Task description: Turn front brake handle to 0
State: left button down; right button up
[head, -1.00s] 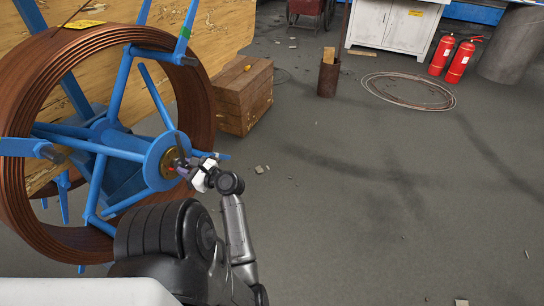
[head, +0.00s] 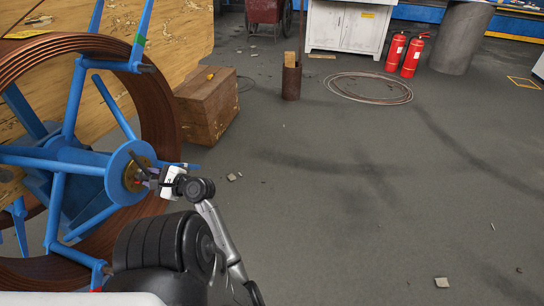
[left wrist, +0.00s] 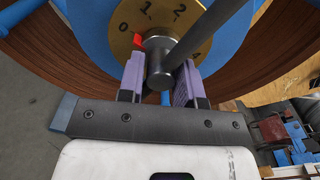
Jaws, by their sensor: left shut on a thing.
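The front brake handle (left wrist: 215,32) is a dark grey rod with a round hub on a brass dial (left wrist: 105,42) in the left wrist view. The dial carries black numbers, with 0, 1, 2 and 4 readable. A red pointer (left wrist: 138,40) sits beside the 0. My left gripper (left wrist: 161,75) has its purple fingers on both sides of the hub and is shut on the handle. In the head view the gripper (head: 152,178) is at the brass dial (head: 132,177) on the blue reel hub. My right gripper is out of view.
A blue spoked reel (head: 75,160) with brown pipe coils (head: 163,110) fills the left. A wooden box (head: 205,105) stands behind it. Fire extinguishers (head: 411,57), a white cabinet (head: 343,28) and a wire coil (head: 370,88) are farther back. The floor at right is mostly open.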

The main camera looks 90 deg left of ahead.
pick_arm(q)
jog(key=shift+r, duration=0.1)
jog(key=c, duration=0.8)
grip_release()
jog(key=shift+c, duration=0.2)
jog(key=p+v, duration=0.3)
jog(key=v, duration=1.1)
jog(key=shift+s, duration=0.1)
